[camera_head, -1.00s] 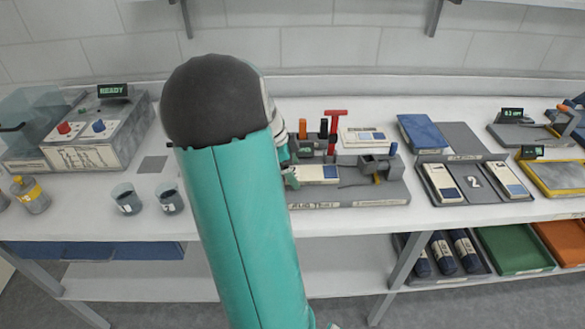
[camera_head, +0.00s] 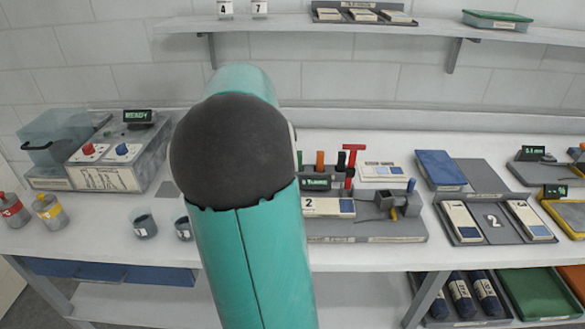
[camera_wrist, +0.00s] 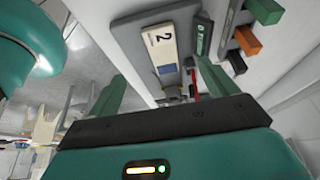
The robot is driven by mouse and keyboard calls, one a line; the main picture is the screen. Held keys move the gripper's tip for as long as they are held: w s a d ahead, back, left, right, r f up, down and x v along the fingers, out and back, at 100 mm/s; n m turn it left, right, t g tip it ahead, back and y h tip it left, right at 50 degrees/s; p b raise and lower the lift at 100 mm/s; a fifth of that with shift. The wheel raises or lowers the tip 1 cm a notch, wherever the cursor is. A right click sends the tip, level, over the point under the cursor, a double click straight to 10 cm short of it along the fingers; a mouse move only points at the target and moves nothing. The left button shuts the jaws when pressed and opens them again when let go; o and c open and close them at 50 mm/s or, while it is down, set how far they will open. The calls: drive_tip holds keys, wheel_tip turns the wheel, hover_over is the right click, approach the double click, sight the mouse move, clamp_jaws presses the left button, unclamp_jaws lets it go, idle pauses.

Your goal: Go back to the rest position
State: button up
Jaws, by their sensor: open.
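My gripper (camera_wrist: 160,92) shows in the wrist view with its two green fingers spread apart and nothing between them. Beyond the fingers is a white block marked 2 (camera_wrist: 161,53) on a grey tray (camera_wrist: 125,32). The block also shows in the head view (camera_head: 328,207), lying on the grey tray (camera_head: 380,230) right of my arm. My green arm with its dark joint cap fills the middle of the head view and hides part of the bench. The gripper itself is hidden there.
A white bench (camera_head: 340,256) runs across the view. A wall shelf (camera_head: 385,24) hangs above.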

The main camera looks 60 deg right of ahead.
idle(0.5)
drive_tip(key=w+a+r+n+t, duration=0.2)
drive_tip(key=w+a+n+t, duration=0.15)
drive_tip(key=a+n, duration=0.65)
drive_tip(key=w+a+r+n+t, duration=0.15)
drive_tip(key=w+a+n, duration=0.35)
drive_tip(key=a, duration=0.9)
drive_tip(key=s+a+f+n+t+y, duration=0.1)
drive_tip(key=s+a+n+t, duration=0.1)
drive_tip(key=a+n, duration=0.5)
drive_tip(key=s+a+n+t+y, duration=0.1)
drive_tip(key=s+a+n, duration=0.3)
drive_tip(key=a+n, duration=0.4)
drive_tip(key=a+t, duration=0.1)
drive_tip(key=a, duration=0.3)
drive_tip(key=shift+s+f+n+t, duration=0.3)
drive_tip(key=shift+f, duration=0.1)
drive_tip(key=shift+c, duration=0.3)
